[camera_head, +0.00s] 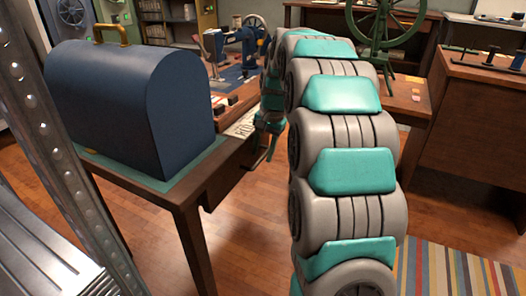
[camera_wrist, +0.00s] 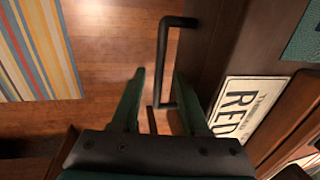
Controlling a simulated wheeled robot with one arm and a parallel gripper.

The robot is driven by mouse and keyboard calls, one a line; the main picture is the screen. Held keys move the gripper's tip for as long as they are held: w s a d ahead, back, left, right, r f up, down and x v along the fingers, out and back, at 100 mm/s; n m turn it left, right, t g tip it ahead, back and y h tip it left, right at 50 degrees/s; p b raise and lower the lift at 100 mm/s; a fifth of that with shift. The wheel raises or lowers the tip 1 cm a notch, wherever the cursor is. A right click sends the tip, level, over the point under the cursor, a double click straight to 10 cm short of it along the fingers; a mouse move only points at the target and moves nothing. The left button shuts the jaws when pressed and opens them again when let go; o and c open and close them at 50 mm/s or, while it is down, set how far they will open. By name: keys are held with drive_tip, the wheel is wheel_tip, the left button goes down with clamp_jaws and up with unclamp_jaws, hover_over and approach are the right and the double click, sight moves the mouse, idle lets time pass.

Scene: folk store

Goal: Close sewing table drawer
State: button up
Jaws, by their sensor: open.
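The sewing table (camera_head: 185,200) stands at the left in the head view, with a dark wooden drawer (camera_head: 228,180) below its top. In the wrist view the drawer front (camera_wrist: 208,45) carries a black bar handle (camera_wrist: 163,60). My gripper (camera_wrist: 159,80) is open, with its green fingers on either side of the lower part of the handle. I cannot tell whether either finger touches it. In the head view my gripper (camera_head: 268,140) is small, beside the table's right side and partly hidden by my arm. How far the drawer stands out is unclear.
A blue domed case (camera_head: 130,95) and a blue sewing machine (camera_head: 235,50) stand on the table. A sign reading "RED" (camera_wrist: 245,105) lies near the drawer. A striped rug (camera_head: 460,275) is on the floor. A metal rack (camera_head: 50,130) is close at left; a wooden desk (camera_head: 480,120) stands right.

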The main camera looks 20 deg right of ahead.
wheel_tip(320, 180, up, 7)
drive_tip(key=s, duration=0.1)
drive_tip(key=shift+d+r+b, duration=0.2)
drive_tip(key=shift+d+b, duration=0.1)
drive_tip(key=shift+d, duration=0.15)
drive_tip(key=shift+s, duration=0.1)
